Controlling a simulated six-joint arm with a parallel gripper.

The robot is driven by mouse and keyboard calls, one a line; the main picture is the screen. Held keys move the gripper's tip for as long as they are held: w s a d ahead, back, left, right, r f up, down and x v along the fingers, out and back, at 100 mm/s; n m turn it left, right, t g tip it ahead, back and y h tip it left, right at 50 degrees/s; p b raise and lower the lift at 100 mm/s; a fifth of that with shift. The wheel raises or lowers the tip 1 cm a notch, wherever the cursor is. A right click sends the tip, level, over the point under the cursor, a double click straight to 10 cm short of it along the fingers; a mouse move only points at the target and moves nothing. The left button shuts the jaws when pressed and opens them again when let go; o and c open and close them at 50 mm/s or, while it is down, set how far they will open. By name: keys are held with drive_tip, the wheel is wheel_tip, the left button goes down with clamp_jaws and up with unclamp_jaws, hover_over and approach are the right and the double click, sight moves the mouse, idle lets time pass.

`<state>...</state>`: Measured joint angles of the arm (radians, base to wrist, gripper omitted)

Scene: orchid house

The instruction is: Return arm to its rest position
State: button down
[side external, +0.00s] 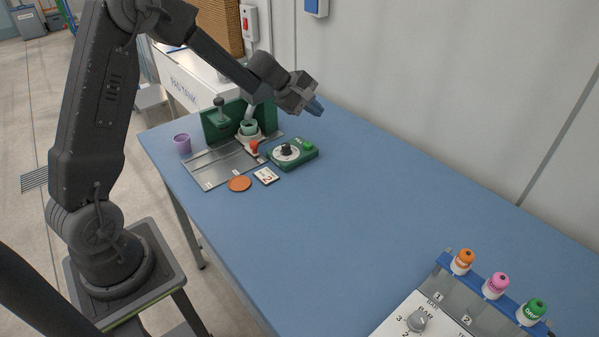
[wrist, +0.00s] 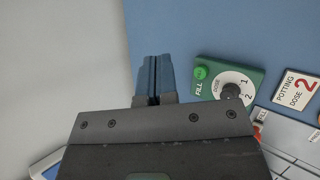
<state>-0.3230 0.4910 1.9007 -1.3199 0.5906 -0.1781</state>
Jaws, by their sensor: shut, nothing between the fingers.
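My gripper (side external: 316,107) is at the end of my arm, raised above the far part of the blue table (side external: 400,200). Its fingers are shut with nothing between them. In the wrist view the two blue-grey fingers (wrist: 153,78) lie side by side, with the table and pale wall beyond. A green dosing box (side external: 312,157) with a black dial and a green FILL button sits below my gripper, apart from it. The box also shows in the wrist view (wrist: 215,67), right of the fingers.
A green dispenser stand (side external: 210,124) with a grey metal plate (side external: 205,168) stands at the back left. A purple cup (side external: 182,143), an orange disc (side external: 240,183) and a number 2 card (side external: 266,176) are near it. Capped bottles (side external: 462,262) stand front right. The table's middle is clear.

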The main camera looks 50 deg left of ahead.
drive_tip(key=s+d+r+m+g, duration=0.1)
drive_tip(key=s+d+r+m, duration=0.45)
drive_tip(key=s, duration=0.25)
drive_tip(key=s+d+r+m+g, duration=0.1)
drive_tip(key=s+d+r+m, duration=0.45)
drive_tip(key=s+d, duration=0.2)
drive_tip(key=s+a+m+y, duration=0.1)
drive_tip(key=s+m+y, duration=0.3)
drive_tip(key=s, duration=1.3)
drive_tip(key=m, duration=0.3)
drive_tip(key=shift+s+a+f+y, duration=0.15)
drive_tip(key=shift+s+a+y, duration=0.05)
drive_tip(key=shift+s+y, duration=0.15)
